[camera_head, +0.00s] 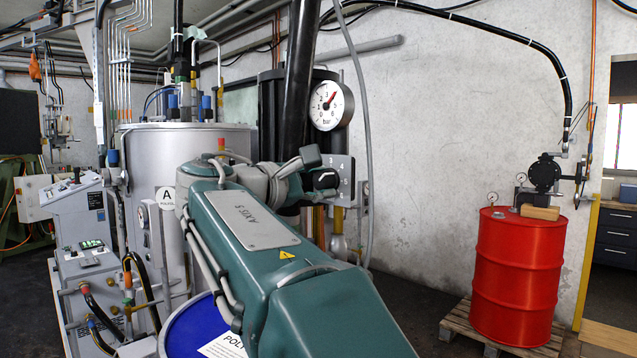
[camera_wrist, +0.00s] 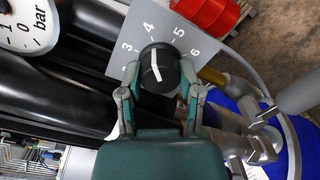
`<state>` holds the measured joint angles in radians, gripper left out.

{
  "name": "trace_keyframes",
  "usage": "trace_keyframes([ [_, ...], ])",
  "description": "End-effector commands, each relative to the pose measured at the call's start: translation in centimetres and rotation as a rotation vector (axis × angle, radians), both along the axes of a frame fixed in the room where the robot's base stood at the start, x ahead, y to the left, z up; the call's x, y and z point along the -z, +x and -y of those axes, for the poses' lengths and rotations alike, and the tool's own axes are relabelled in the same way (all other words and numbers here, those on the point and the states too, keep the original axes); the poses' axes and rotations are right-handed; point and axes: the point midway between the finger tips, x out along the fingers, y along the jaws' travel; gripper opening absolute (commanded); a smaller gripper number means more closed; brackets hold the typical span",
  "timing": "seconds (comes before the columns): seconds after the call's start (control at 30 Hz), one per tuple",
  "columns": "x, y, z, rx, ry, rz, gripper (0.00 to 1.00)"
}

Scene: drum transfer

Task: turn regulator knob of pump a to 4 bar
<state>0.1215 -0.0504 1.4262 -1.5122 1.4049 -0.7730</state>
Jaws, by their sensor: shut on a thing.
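The black regulator knob (camera_wrist: 157,68) sits on a grey scale plate (camera_wrist: 118,68) with printed numbers. My gripper (camera_wrist: 160,76) is shut on the knob, one finger on each side. The white line on the knob points up toward the printed 4. In the head view, the knob (camera_head: 325,179) is partly hidden by my gripper (camera_head: 314,172), in front of the plate (camera_head: 346,170). The pressure gauge (camera_head: 325,106) above has a red needle pointing to the upper right, close to where 4 lies.
A sign marked A (camera_head: 165,194) is by the steel tank (camera_head: 150,160). A blue drum (camera_head: 190,333) stands beneath my arm. A red drum (camera_head: 517,270) stands on a pallet (camera_head: 462,318) to the right. A grey hose (camera_head: 364,110) hangs right of the gauge.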

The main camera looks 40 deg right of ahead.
Motion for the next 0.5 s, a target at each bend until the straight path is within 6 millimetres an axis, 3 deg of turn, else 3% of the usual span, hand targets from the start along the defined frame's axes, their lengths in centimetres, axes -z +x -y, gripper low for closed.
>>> trace_keyframes([
  [0.43,0.07,0.03,0.01,0.000,0.002,0.009,0.00],
  [0.47,0.07,0.02,0.01,0.000,0.002,0.009,0.55],
  [0.5,0.07,0.02,0.01,0.000,0.002,0.009,0.73],
])
